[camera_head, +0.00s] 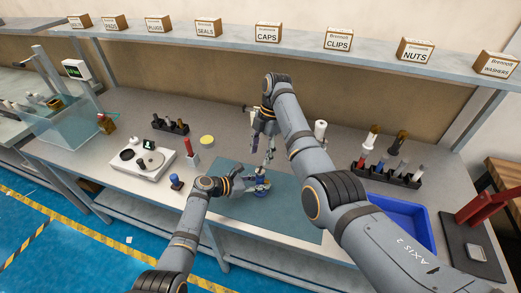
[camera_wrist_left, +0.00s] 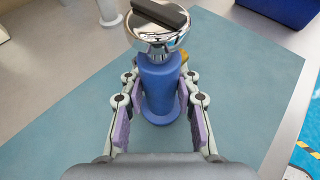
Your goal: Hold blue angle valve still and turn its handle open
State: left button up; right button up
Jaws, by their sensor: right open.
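The blue angle valve (camera_head: 262,195) stands upright on the teal mat, with a blue body and a chrome top. In the left wrist view the valve (camera_wrist_left: 160,88) rises between my two finger pads, with its dark bar handle (camera_wrist_left: 160,13) on the chrome top at the upper edge. My left gripper (camera_head: 257,187) reaches in from the left and is shut on the valve's body; its fingers show in the left wrist view (camera_wrist_left: 160,95). My right gripper (camera_head: 262,163) is open and empty, pointing down above the valve, apart from it.
The teal mat (camera_head: 300,205) is mostly clear. A blue bin (camera_head: 402,215) and a rack of tools (camera_head: 388,173) stand to the right. A white scale-like device (camera_head: 143,160) and a small blue-topped part (camera_head: 176,182) stand to the left. A shelf of labelled boxes (camera_head: 268,32) runs along the back.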

pick_arm(q)
jog(key=o, duration=0.4)
jog(key=shift+o, duration=0.2)
jog(key=v, duration=1.2)
jog(key=shift+r, duration=0.1)
jog(key=shift+a, duration=0.1)
pick_arm(e)
jog(key=shift+a, duration=0.1)
